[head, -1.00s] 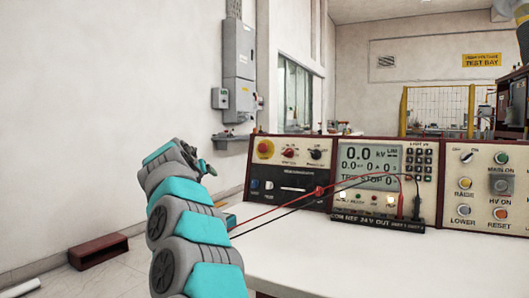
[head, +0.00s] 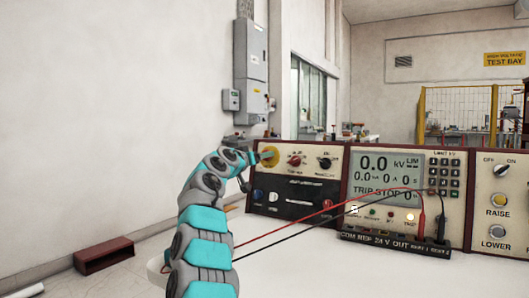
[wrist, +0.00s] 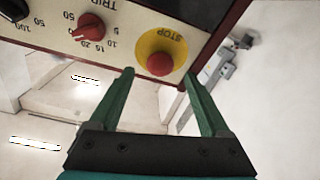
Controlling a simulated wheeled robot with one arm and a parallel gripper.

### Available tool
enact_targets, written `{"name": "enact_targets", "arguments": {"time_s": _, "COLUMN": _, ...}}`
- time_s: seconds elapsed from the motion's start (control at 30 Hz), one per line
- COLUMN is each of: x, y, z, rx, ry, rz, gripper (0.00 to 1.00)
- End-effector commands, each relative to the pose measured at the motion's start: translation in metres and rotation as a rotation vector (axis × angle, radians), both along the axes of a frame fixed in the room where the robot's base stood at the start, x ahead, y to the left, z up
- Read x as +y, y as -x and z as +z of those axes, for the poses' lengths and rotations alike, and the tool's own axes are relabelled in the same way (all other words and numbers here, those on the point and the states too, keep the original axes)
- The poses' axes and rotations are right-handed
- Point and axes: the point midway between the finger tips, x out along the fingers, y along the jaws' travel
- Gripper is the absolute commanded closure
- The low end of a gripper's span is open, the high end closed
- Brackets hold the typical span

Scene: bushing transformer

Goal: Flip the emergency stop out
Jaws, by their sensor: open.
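The emergency stop is a round red button on a yellow disc marked STOP, at the corner of the left panel of the console. In the wrist view the red button (wrist: 160,64) appears upside down, between and just past the fingertips of my gripper (wrist: 158,75). The two green fingers are spread apart and hold nothing. I cannot tell whether they touch the button. In the head view my arm reaches to this panel, and my gripper (head: 252,168) partly covers the yellow disc (head: 269,155).
A red knob (wrist: 88,27) sits beside the stop on the same panel. Red and black test leads (head: 300,222) cross the white table (head: 340,265) to the console. A grey wall box (head: 251,50) hangs behind. A dark red box (head: 104,255) lies on the floor.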

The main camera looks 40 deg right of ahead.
Motion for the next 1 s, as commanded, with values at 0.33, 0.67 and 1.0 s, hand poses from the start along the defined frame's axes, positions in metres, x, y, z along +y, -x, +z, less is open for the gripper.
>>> {"name": "enact_targets", "arguments": {"time_s": 0.33, "x": -0.029, "y": -0.014, "z": 0.0, "rx": 0.005, "ry": -0.001, "rz": -0.002, "gripper": 0.19}}
{"name": "enact_targets", "arguments": {"time_s": 0.67, "x": -0.034, "y": -0.016, "z": -0.003, "rx": 0.004, "ry": -0.003, "rz": -0.001, "gripper": 0.19}}
{"name": "enact_targets", "arguments": {"time_s": 1.0, "x": -0.034, "y": -0.016, "z": -0.002, "rx": 0.003, "ry": -0.003, "rz": -0.001, "gripper": 0.44}}
